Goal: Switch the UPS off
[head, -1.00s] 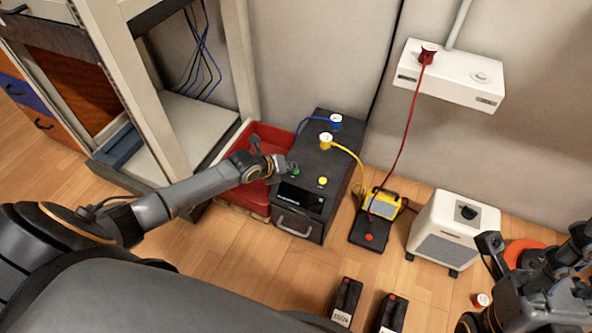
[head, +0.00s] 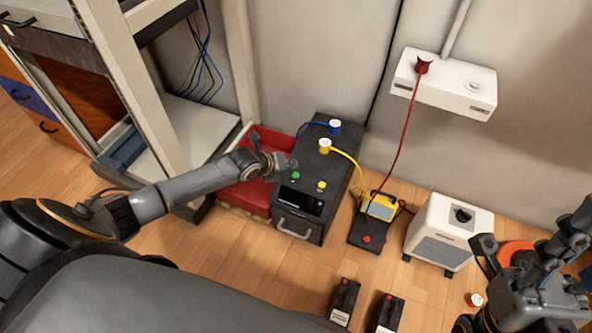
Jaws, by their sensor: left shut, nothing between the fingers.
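The UPS is a black box (head: 318,150) on the floor against the wall. Its top has a green button (head: 296,175) and a yellow button (head: 321,185). A dark display panel (head: 300,201) and a grey handle are at its front; I cannot read the display. A blue plug (head: 334,127) and a yellow plug (head: 325,145) sit toward its rear. My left gripper (head: 286,164) is shut and empty, just behind and left of the green button, which shows clear of it. My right gripper (head: 528,262) is at the lower right, far from the UPS; its fingertips are unclear.
A red crate (head: 243,193) stands left of the UPS, beside a rack frame (head: 150,100). A yellow device (head: 381,207) on a black base and a white heater-like box (head: 450,228) stand to the right. A wall outlet box (head: 445,85) holds a red plug. Two black packs (head: 343,300) lie in front.

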